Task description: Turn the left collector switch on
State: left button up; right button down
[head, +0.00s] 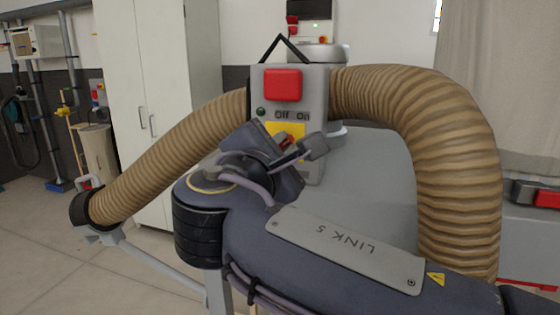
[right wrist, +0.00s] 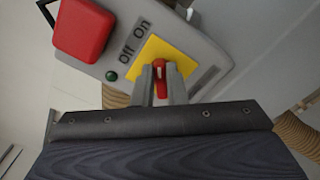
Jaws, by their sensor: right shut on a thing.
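A grey collector switch box (head: 316,88) stands near the middle of the head view, with "Off" on the left and "On" on the right. A red switch lever (right wrist: 160,72) sits on its yellow plate (right wrist: 182,62). My right gripper (right wrist: 161,88) is shut on the red lever, one finger on each side. In the head view my right gripper (head: 290,148) partly covers the yellow plate, and a bit of red shows between its fingers. I cannot tell whether the lever points to Off or On. My left gripper is not in view.
A big red button (head: 283,85) and a small green lamp (head: 261,111) are on the box. Ribbed tan hoses arch to the left (head: 185,150) and right (head: 440,130) of it. White cabinets (head: 150,70) stand behind. Floor is clear at lower left.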

jog(key=shift+d+f+m+b, duration=0.1)
jog(key=shift+f+m+b, duration=0.15)
jog(key=shift+m+b, duration=1.4)
jog(key=shift+f+m+b, duration=0.2)
jog(key=shift+m+b, duration=0.9)
jog(key=shift+m, duration=1.05)
jog(key=c, duration=1.5)
grip_release()
jog(key=shift+o, duration=0.2)
jog(key=b+v, duration=0.1)
jog(key=v, duration=0.7)
jog(key=shift+r, duration=0.1)
